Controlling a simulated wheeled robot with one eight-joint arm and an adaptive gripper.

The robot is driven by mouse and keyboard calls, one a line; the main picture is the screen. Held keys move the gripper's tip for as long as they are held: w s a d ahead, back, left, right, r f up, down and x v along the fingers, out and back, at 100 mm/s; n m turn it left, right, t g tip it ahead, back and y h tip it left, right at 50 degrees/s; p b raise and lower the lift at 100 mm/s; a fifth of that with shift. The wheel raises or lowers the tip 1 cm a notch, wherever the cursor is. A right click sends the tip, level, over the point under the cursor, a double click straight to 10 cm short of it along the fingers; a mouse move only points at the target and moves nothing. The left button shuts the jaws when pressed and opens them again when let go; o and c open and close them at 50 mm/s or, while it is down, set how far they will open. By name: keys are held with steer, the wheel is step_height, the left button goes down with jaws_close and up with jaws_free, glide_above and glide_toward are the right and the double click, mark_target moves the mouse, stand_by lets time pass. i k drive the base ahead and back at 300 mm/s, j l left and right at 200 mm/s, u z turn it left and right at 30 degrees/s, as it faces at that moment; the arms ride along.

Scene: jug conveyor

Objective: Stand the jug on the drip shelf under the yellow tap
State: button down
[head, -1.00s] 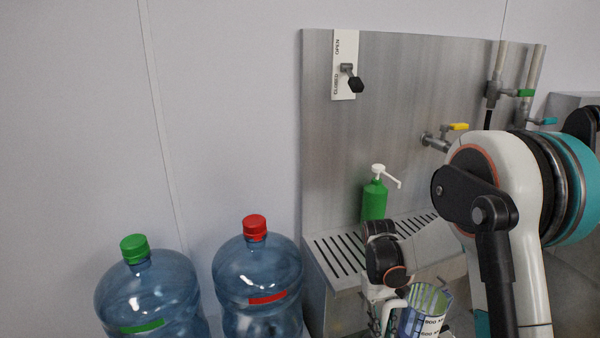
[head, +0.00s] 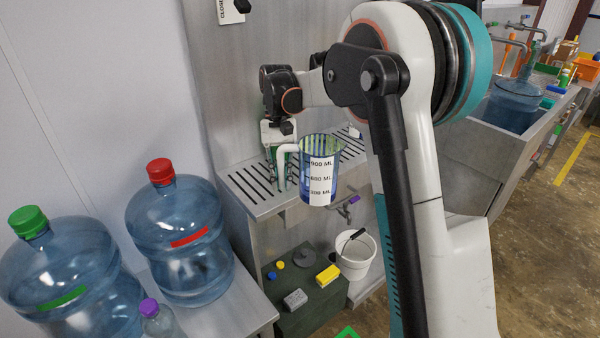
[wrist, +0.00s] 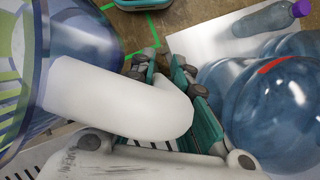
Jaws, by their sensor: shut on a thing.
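The clear blue-tinted jug (head: 320,150) has a white handle and a white scale label and is upright in the head view. My gripper (head: 282,172) is shut on its handle. In the wrist view, the teal-padded fingers (wrist: 166,72) sit either side of the white handle (wrist: 115,98), with the jug's wall (wrist: 75,45) at the left. The slotted metal drip shelf (head: 246,186) is behind and below the jug. The jug appears in front of its front edge; I cannot tell the gap. The yellow tap is not visible now; my arm covers that part of the panel.
Large water bottles with a green cap (head: 65,265) and a red cap (head: 180,240) stand at left. Below the shelf are a purple-handled tap (head: 348,208), a white bucket (head: 355,255) and a dark green box (head: 310,305) with small items. A sink (head: 510,112) is at right.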

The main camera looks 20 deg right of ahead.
mark_target(350, 148)
steer(key=i+l+u, duration=0.1)
steer(key=l+u, duration=0.7)
steer(key=u, duration=0.15)
steer(key=l, duration=0.5)
steer(key=k+l+u, duration=0.15)
steer(key=l, duration=0.85)
steer(key=l+u, duration=0.15)
steer(key=l, duration=0.35)
steer(key=k+l, duration=0.15)
steer(key=l, duration=0.35)
steer(key=u, duration=0.05)
